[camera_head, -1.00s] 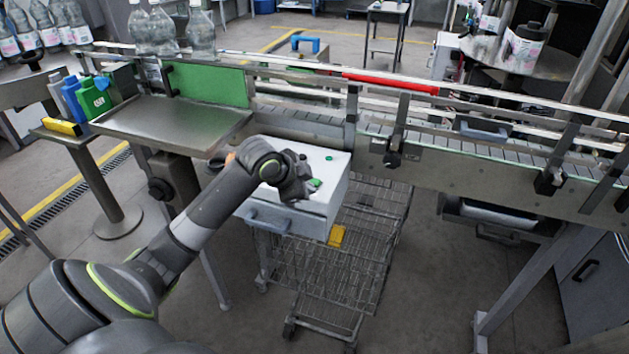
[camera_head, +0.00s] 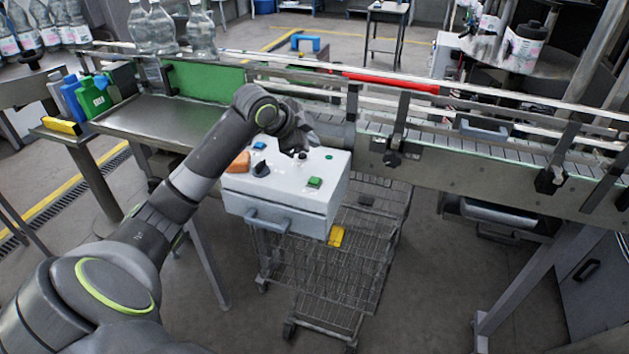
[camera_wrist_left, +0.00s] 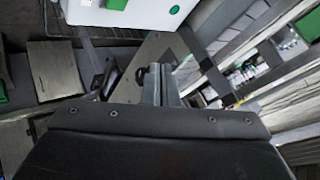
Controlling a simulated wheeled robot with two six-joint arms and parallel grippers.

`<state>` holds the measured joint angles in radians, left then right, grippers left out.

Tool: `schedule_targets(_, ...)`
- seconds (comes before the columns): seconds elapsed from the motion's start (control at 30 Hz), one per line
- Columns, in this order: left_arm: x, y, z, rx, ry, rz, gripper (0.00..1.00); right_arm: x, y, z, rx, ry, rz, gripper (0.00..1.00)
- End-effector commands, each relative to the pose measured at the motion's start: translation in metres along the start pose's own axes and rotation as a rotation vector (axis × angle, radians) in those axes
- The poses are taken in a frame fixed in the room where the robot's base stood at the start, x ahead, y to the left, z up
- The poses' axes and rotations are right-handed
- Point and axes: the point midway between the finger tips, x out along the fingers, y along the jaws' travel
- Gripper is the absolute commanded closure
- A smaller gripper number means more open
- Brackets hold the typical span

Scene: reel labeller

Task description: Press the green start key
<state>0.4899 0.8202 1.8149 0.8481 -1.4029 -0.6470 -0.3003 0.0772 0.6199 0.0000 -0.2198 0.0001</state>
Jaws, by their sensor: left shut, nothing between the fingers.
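The white control box (camera_head: 290,221) sits at the middle of the head view, on or above a wire cart. The square green start key (camera_head: 314,182) is on its top, near the right front, in plain sight. It also shows at the top edge of the left wrist view (camera_wrist_left: 116,4). My left gripper (camera_head: 302,151) is shut and empty, over the back part of the box, behind the key and apart from it. Its closed fingers show in the left wrist view (camera_wrist_left: 158,84). My right gripper is not in view.
The box top also bears a black knob (camera_head: 261,169), a blue button (camera_head: 259,146), an orange part (camera_head: 239,162) and a small round green lamp (camera_head: 329,157). The conveyor (camera_head: 450,170) runs close behind. The wire cart (camera_head: 335,275) stands below.

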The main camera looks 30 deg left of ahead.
Motion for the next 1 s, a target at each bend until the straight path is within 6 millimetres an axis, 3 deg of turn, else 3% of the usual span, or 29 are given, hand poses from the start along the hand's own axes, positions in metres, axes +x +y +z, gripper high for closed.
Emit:
schedule_targets(0.6, 0.044, 0.033, 0.033, 0.001, 0.000, 0.000, 1.00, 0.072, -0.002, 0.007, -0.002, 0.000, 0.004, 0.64)
schedule_targets(1.0, 0.059, 0.043, 0.043, 0.000, 0.000, 0.000, 1.00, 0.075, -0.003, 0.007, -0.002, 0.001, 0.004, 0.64)
